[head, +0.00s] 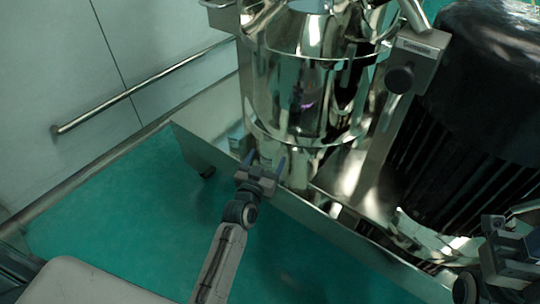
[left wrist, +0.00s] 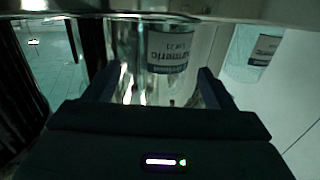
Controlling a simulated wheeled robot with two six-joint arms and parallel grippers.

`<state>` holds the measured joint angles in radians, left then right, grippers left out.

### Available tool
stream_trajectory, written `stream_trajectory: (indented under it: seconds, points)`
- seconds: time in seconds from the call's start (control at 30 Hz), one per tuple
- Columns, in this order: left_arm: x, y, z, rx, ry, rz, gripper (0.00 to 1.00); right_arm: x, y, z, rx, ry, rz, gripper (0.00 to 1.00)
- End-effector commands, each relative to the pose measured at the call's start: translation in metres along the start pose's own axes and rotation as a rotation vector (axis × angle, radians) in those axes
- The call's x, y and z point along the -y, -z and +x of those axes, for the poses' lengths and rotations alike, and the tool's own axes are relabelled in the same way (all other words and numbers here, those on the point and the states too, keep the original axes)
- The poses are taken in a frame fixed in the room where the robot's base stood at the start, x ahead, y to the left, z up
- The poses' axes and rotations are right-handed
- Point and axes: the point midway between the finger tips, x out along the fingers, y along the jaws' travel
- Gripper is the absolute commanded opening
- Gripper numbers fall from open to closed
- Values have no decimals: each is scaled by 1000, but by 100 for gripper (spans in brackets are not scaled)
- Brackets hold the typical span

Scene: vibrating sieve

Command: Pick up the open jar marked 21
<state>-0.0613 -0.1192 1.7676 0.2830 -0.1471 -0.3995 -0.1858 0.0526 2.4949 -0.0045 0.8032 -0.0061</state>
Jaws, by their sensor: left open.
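A clear, glassy jar (left wrist: 168,75) with a white and dark label shows between my left fingers in the left wrist view. Its print is upside down and seems to include 21 and a word like "Turmeric". My left gripper (head: 267,161) is open, its fingertips pointing at the jar's place under the steel machine. In the head view the jar is hard to tell from the shiny metal. Whether the fingers touch it I cannot tell. My right gripper (head: 505,240) is at the lower right edge, its jaws unclear.
A second labelled jar (left wrist: 255,50) stands to the right in the left wrist view. The steel sieve machine (head: 310,100) rises above my left gripper. A low metal ledge (head: 205,150) edges its base. A large black ribbed motor (head: 460,120) stands right. The green floor (head: 120,220) is clear.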

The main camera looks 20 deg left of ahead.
Motion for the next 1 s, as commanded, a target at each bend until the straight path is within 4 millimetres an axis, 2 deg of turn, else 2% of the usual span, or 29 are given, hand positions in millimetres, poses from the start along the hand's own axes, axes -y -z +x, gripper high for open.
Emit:
stream_trajectory:
  seconds: [0.1, 0.23, 0.53, 0.57, 0.7, 0.8, 1.0]
  points:
    - [2, -3, 20, -3, 0, 1, 77, 0, 0, -4, -3, -3, -2, 36]
    - [2, -3, 36, -2, 0, 1, 77, 0, 0, -4, -4, -7, -4, 36]
    - [2, -3, 41, -1, 1, -1, 77, 0, 0, -3, -4, -7, -5, 36]
    - [2, -3, 41, -1, 1, -1, 73, 0, 0, -3, -4, -7, -5, 36]
    - [2, -3, 41, -1, 1, -1, 46, 0, 0, -3, -4, -7, -4, 36]
    - [2, -3, 41, -1, 1, 0, 29, 0, 0, -3, -4, -7, -4, 36]
    - [2, -2, 41, -2, 1, 0, 29, 0, 0, -3, -4, -7, -4, 36]
